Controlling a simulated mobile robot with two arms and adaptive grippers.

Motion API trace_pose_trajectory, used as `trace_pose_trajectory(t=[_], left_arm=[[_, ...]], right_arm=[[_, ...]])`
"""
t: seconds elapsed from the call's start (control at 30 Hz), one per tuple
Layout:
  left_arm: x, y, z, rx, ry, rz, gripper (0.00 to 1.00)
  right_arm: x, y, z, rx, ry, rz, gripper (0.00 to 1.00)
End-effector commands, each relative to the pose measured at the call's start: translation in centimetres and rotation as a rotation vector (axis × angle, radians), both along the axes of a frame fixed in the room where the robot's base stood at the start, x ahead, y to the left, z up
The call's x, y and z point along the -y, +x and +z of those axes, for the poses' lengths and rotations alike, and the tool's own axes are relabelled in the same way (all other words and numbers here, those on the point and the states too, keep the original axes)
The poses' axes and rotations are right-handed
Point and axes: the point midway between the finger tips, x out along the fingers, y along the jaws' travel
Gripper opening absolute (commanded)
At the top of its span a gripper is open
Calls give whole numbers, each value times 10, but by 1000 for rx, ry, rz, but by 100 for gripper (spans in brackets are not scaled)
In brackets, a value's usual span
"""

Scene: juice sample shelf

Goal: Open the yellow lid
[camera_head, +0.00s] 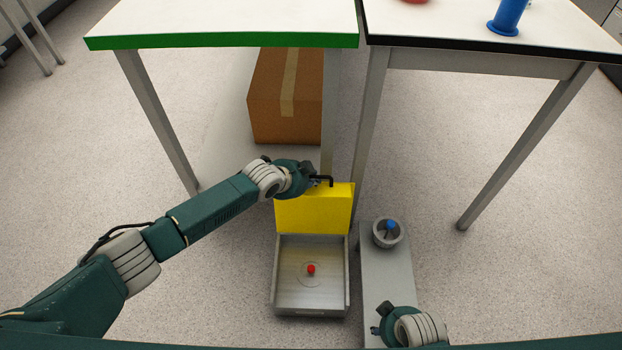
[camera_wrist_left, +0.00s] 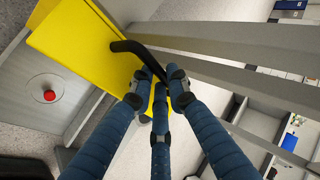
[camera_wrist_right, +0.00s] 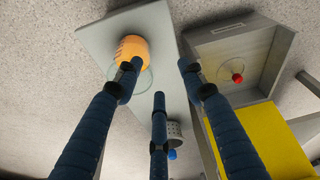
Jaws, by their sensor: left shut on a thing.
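The yellow lid (camera_head: 314,208) stands raised, roughly upright, at the back of a grey box (camera_head: 346,280), so the box is open. A small red knob (camera_head: 311,269) shows on its floor. My left gripper (camera_head: 316,181) is shut on the black handle (camera_wrist_left: 128,46) at the lid's top edge. The left wrist view shows its fingers around that handle, with the yellow lid (camera_wrist_left: 85,50) beside them. My right gripper (camera_wrist_right: 159,85) is open, low over the grey slab right of the box, away from the lid.
The grey slab (camera_head: 385,280) carries a grey cup (camera_head: 387,240) with a blue-topped thing in it. An orange thing (camera_wrist_right: 132,47) and a clear round dish show in the right wrist view. Two tables stand behind; a cardboard box (camera_head: 270,105) lies beneath the green-edged one.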

Motion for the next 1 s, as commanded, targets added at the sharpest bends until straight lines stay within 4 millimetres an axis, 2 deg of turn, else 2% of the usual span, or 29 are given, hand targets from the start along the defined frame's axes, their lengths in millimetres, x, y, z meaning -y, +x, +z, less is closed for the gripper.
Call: trace_pose_trajectory(t=[0.03, 0.43, 0.47, 0.53, 0.57, 1.0], left_arm=[[3, 7, 11, 20, -12, -1, 0], [2, 7, 12, 22, -11, 0, 0], [2, 8, 12, 22, -11, 0, 19], [2, 7, 11, 21, -11, 0, 33], [2, 7, 11, 20, -11, 0, 35], [-2, 1, 8, 10, -4, 0, 35]], right_arm=[[0, 0, 1, -1, 0, 0, 40], [0, 0, 1, -1, 0, 0, 40], [0, 0, 1, -1, 0, 0, 40], [0, 0, 1, -1, 0, 0, 40], [0, 0, 1, 0, 0, 0, 40], [1, -1, 0, -2, 0, 0, 40]])
